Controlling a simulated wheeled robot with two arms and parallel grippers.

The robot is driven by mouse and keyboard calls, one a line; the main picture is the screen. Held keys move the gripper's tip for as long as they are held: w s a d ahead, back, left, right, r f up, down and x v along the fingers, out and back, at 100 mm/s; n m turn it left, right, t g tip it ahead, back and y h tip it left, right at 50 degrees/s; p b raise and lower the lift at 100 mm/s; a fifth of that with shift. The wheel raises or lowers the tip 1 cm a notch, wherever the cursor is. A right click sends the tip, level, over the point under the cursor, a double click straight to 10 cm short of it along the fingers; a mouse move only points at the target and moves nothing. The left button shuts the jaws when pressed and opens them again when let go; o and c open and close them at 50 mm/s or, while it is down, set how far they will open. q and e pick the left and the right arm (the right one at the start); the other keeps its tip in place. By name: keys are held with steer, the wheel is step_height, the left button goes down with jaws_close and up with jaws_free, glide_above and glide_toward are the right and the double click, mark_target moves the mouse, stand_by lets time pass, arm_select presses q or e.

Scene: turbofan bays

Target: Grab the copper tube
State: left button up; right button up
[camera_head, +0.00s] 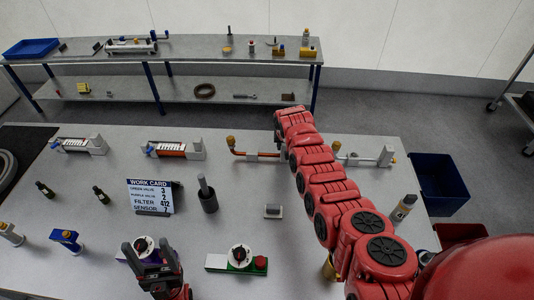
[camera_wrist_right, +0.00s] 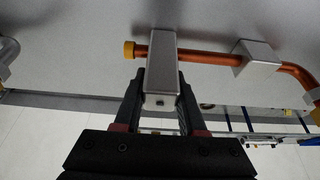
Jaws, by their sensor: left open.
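The copper tube (camera_head: 240,153) lies at the back middle of the near table, with a yellow end fitting and a bend. Part of it is hidden behind my right arm. In the right wrist view the copper tube (camera_wrist_right: 208,56) runs across, through grey blocks. My right gripper (camera_wrist_right: 161,78) has its fingers apart on either side of one grey block (camera_wrist_right: 162,65) on the tube. I cannot tell whether they touch it. In the head view this gripper is hidden by its arm. My left gripper (camera_head: 152,252) is open and empty at the front, close to a purple-based valve (camera_head: 143,246).
Similar fixtures (camera_head: 175,150) line the table's back edge. A work card (camera_head: 151,196), a dark cylinder with a post (camera_head: 208,197) and a green-based valve (camera_head: 237,261) stand in the middle. A blue bin (camera_head: 438,183) is on the floor at right. A shelf (camera_head: 190,91) stands behind.

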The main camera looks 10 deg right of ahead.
jaws_close()
steer(key=shift+r, duration=0.1)
